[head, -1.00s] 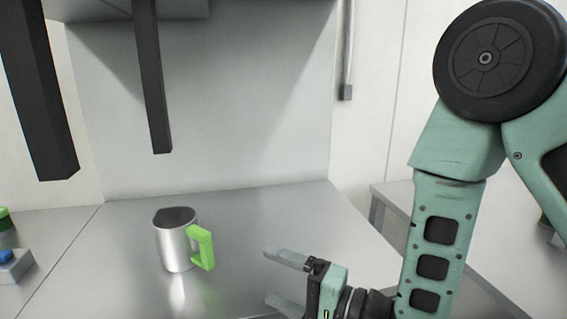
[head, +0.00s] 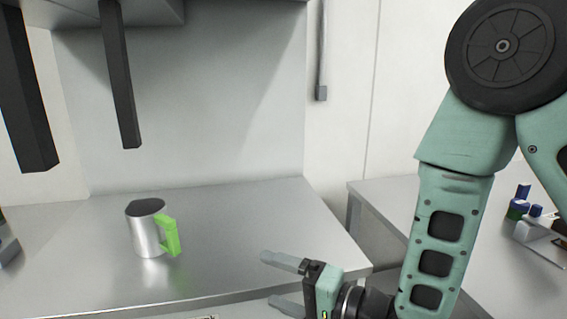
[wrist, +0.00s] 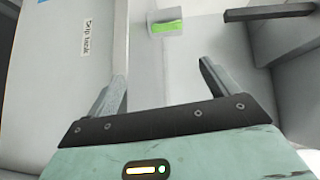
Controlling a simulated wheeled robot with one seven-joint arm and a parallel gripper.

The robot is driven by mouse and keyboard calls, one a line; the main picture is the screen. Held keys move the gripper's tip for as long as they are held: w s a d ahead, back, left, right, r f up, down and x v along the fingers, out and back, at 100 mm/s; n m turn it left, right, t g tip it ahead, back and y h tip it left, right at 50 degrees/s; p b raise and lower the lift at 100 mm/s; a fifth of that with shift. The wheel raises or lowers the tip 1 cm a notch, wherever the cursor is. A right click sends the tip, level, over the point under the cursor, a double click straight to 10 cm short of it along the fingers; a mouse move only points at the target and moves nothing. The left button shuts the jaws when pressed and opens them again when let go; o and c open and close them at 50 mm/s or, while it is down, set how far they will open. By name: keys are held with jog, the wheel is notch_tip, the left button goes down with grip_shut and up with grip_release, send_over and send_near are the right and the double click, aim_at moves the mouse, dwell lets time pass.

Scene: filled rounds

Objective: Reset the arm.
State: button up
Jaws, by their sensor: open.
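My gripper (head: 272,279) is open and empty, low in the middle of the head view, to the right of and apart from a metal mug (head: 146,238) with a green handle. The mug stands upright on the steel counter (head: 235,225). In the wrist view my gripper (wrist: 162,72) shows its two fingers spread with nothing between them. The mug with its green handle (wrist: 167,27) shows beyond the fingers, at the top.
Two dark bars (head: 121,85) hang at the upper left, above the counter. A second counter (head: 400,195) stands at the right, with small blue and green items (head: 519,205) at its far right. A pale panel with a label (wrist: 88,38) fills the wrist view's left.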

jog(key=s+d+r+n+g+h+p, duration=0.1)
jog(key=s+d+r+n+g+h, duration=0.1)
jog(key=s+d+n+g+h, duration=0.2)
jog(key=s+d+r+n+g+h+p, duration=0.1)
jog(key=s+d+n+g+h, duration=0.3)
jog(key=s+d+n+h, duration=0.4)
jog(key=s+d+h, duration=0.2)
jog(key=s, duration=0.3)
jog(key=shift+d+r, duration=0.35)
jog(key=shift+r, duration=0.05)
dwell(0.6)
